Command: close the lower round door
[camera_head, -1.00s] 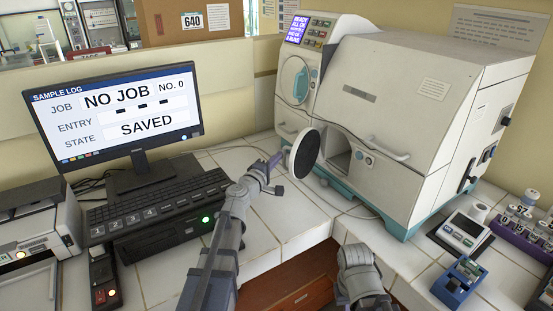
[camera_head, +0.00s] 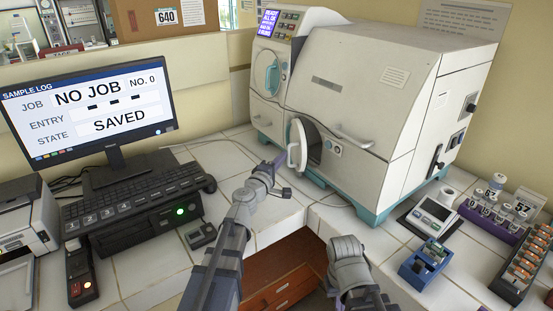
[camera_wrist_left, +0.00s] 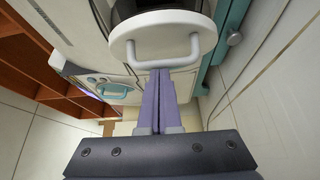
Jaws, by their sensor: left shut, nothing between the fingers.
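The lower round door (camera_head: 301,135) is on the front of the white incubator (camera_head: 385,100). It stands partly open, its white outer face and looped handle (camera_head: 292,156) turned toward the left, with a dark opening behind it. In the left wrist view the door (camera_wrist_left: 170,20) is at the top, with its handle (camera_wrist_left: 163,64) below. My left gripper (camera_head: 279,161) is shut and empty, its purple fingers at the outer side of the door by the handle. In the wrist view the fingertips (camera_wrist_left: 161,74) reach the handle's lower edge; I cannot tell whether they touch.
The upper round door (camera_head: 272,75) is shut, with a teal handle. A monitor (camera_head: 90,105) and keyboard (camera_head: 135,190) stand on the left. Tiled counter before the incubator is mostly clear.

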